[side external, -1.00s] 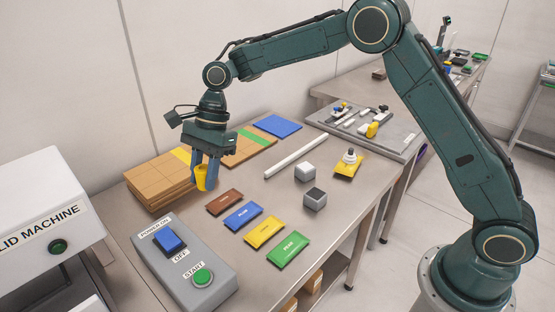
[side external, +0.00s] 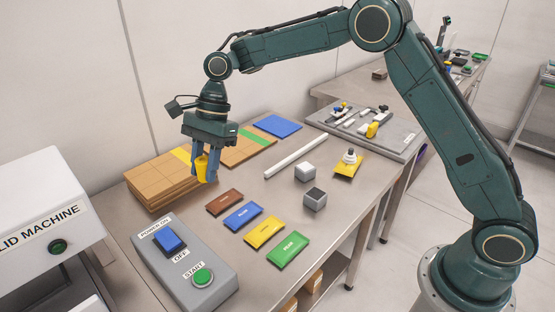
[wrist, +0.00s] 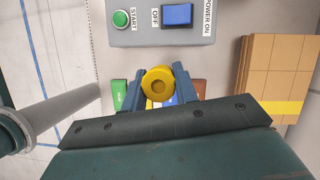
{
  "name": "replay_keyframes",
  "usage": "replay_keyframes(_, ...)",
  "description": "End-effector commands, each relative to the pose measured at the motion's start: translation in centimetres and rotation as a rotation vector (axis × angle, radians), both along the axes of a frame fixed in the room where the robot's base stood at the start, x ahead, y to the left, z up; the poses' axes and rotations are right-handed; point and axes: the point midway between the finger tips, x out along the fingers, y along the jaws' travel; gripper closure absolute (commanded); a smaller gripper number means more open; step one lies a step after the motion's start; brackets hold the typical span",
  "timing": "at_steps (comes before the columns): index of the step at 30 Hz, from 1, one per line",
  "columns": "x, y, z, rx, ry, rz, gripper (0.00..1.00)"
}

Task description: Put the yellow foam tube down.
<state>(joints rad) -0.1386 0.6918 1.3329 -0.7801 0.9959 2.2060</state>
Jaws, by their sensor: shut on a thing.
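The yellow foam tube (side external: 201,170) is held upright between the two blue fingers of my gripper (side external: 205,172). In the side view it is beside the front right corner of the cardboard stack, above the steel table; I cannot tell the exact gap below it. In the wrist view the tube (wrist: 158,84) shows end-on with a round hole, between the fingers of my gripper (wrist: 158,86). The fingers are shut on it. Its lower end is partly hidden in the side view.
A stack of cardboard (side external: 158,184) is close left of my gripper. A grey control box (side external: 183,262) with a blue switch and green button stands in front. Brown (side external: 224,202), blue (side external: 243,216), yellow (side external: 264,233) and green (side external: 288,249) cards lie to the right. Bare table separates them.

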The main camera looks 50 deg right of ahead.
Motion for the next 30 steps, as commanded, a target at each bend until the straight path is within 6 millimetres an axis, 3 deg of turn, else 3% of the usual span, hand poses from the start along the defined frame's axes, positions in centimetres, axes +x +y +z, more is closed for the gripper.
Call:
replay_keyframes(8, 2.2, -5.2, 0.4, -0.001, -0.002, 0.01, 0.92)
replay_keyframes(18, 3.8, -16.4, 0.4, -0.003, -0.002, 0.048, 0.92)
replay_keyframes(20, 3.8, -17.8, 0.3, -0.003, -0.002, 0.055, 0.92)
replay_keyframes(24, 3.7, -19.9, 0.2, -0.002, -0.002, 0.065, 0.92)
replay_keyframes(30, 3.6, -21.1, 0.2, -0.002, -0.002, 0.071, 0.92)
